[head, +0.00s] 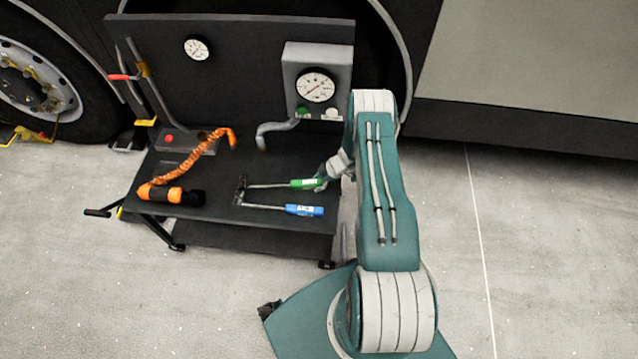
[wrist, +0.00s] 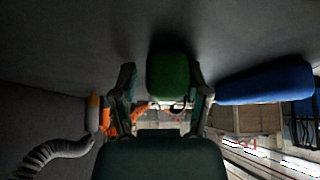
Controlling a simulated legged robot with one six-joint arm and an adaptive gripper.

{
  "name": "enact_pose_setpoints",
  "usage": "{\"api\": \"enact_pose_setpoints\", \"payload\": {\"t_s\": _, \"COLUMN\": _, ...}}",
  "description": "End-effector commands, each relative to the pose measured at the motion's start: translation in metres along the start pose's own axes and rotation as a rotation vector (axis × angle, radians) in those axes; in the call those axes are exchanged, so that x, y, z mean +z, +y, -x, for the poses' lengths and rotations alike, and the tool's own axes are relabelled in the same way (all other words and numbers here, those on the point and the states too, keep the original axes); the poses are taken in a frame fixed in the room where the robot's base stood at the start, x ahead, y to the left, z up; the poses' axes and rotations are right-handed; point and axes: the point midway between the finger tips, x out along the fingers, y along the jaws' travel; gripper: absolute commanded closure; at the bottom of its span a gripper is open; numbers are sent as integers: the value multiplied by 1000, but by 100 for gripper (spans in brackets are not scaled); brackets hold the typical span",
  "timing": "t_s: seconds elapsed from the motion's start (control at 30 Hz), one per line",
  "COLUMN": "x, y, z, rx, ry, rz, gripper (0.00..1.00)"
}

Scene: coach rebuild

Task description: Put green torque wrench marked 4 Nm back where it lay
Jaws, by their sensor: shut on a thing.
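The green torque wrench (head: 272,185) has a green handle and a thin metal shaft, with its head toward the left, over the dark cart top. My gripper (head: 321,182) is at the right end of its handle. In the wrist view the green handle (wrist: 168,76) sits between the two fingers of my gripper (wrist: 164,98), which is shut on it. I cannot tell whether the wrench touches the cart top. The 4 Nm mark is too small to read. A blue torque wrench (head: 303,210) lies just in front, roughly parallel; its blue handle (wrist: 264,82) shows at right in the wrist view.
The cart top (head: 225,205) also holds an orange-black tool (head: 172,194) with an orange coiled hose (head: 208,147) at left. A grey hose (head: 272,127) hangs behind the wrenches. A gauge box (head: 318,62) is on the back panel. A wheel (head: 35,80) stands at far left.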

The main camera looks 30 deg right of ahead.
Motion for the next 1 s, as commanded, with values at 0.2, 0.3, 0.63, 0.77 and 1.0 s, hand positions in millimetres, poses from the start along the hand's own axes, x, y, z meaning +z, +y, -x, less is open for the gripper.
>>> {"api": "enact_pose_setpoints", "payload": {"t_s": 0.2, "x": 8, "y": -11, "z": -11, "rx": -13, "ry": -17, "rz": -8, "gripper": 89}}
{"api": "enact_pose_setpoints", "payload": {"t_s": 0.3, "x": 8, "y": -12, "z": -11, "rx": -14, "ry": -17, "rz": -8, "gripper": 84}}
{"api": "enact_pose_setpoints", "payload": {"t_s": 0.63, "x": 11, "y": -14, "z": -11, "rx": -17, "ry": -16, "rz": -10, "gripper": 82}}
{"api": "enact_pose_setpoints", "payload": {"t_s": 0.77, "x": 12, "y": -14, "z": -11, "rx": -17, "ry": -16, "rz": -11, "gripper": 81}}
{"api": "enact_pose_setpoints", "payload": {"t_s": 1.0, "x": 13, "y": -14, "z": -10, "rx": -16, "ry": -16, "rz": -14, "gripper": 0}}
